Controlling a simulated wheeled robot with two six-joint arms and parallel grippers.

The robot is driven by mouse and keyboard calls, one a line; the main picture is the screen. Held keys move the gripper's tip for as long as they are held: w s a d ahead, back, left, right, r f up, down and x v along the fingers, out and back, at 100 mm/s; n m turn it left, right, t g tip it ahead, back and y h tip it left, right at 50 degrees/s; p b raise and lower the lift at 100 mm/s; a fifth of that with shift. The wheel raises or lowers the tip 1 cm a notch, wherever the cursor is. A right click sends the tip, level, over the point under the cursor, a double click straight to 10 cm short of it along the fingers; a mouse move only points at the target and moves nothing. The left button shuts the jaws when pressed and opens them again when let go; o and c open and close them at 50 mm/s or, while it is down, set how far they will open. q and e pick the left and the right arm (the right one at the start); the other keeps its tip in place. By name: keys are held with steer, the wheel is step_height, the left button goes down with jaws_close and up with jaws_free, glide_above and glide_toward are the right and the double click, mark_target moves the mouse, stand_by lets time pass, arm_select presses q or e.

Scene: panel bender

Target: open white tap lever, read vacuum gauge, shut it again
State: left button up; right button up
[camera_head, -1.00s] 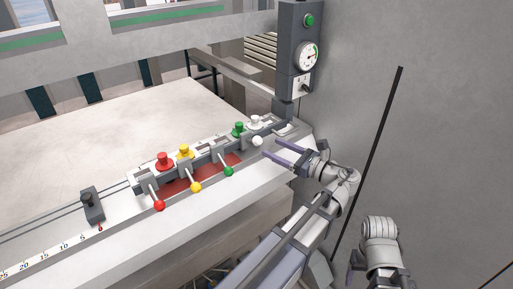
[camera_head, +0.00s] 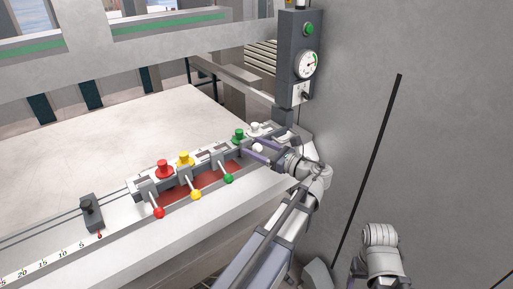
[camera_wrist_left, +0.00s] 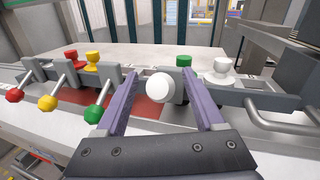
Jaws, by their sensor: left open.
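The white tap lever's ball knob (camera_head: 258,148) is on the bench rail, right of the green lever. In the left wrist view the white knob (camera_wrist_left: 160,87) faces me between the fingers. My left gripper (camera_head: 249,145) is open, with one finger on each side of the knob; gaps show beside it, and the lever's rod is hidden behind it. The round vacuum gauge (camera_head: 307,64) hangs on the dark post, white-faced with a red mark at its right; its reading is too small to tell. My right arm shows at lower right, its jaws unclear.
Red (camera_head: 159,213), yellow (camera_head: 195,194) and green (camera_head: 229,178) lever knobs stand left of the white one. Matching coloured caps sit behind them. The post (camera_head: 287,60) and grey wall rise at the right. The pale bench top behind the rail is clear.

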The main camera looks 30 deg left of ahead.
arm_select(q)
steer(key=shift+c, duration=0.3)
jaws_close()
stand_by(1.0)
